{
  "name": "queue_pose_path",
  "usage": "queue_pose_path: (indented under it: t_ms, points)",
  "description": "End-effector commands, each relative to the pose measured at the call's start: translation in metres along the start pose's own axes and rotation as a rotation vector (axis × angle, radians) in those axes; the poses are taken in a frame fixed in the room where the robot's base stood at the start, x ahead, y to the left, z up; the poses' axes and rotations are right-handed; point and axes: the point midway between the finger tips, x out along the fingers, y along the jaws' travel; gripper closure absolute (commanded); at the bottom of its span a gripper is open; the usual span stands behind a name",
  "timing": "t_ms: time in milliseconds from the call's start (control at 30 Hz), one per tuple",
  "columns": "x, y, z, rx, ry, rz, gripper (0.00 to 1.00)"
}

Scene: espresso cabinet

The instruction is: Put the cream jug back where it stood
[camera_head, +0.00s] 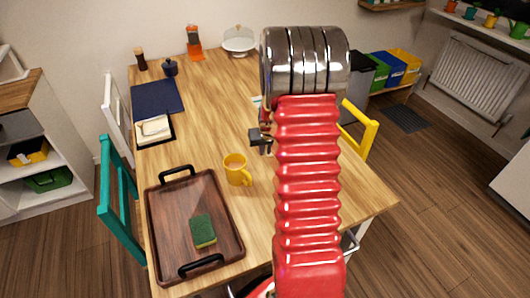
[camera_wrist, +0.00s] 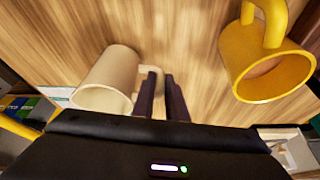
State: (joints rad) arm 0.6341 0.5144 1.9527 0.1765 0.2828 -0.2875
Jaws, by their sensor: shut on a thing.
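The cream jug (camera_wrist: 108,78) shows in the wrist view left of my fingers, with its handle reaching to them. My gripper (camera_wrist: 163,98) is shut on that handle. In the head view my gripper (camera_head: 261,139) is partly visible left of my red arm, over the table. The jug cannot be made out there, behind the arm. I cannot tell whether the jug touches the table.
A yellow mug (camera_head: 237,169) stands on the wooden table (camera_head: 215,112), left of my gripper; it also shows in the wrist view (camera_wrist: 262,68). A dark tray (camera_head: 180,224) with a green sponge (camera_head: 203,231) lies front left. A navy mat (camera_head: 157,97) lies further back.

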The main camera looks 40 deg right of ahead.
Motion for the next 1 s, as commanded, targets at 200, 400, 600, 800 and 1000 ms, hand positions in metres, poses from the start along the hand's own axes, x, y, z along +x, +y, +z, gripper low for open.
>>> queue_pose_path:
  t_ms: [200,400,600,800,1000]
  points:
    - [0.0118,0.0005,0.0046,0.000,0.002,0.001,1.00]
    - [0.0116,0.0007,0.0046,0.000,0.002,0.001,1.00]
    - [0.0132,0.0007,0.0056,0.000,0.001,0.001,0.81]
    - [0.0132,0.0007,0.0056,0.000,0.001,0.001,0.69]
    - [0.0129,0.0008,0.0055,0.000,0.001,0.001,0.69]
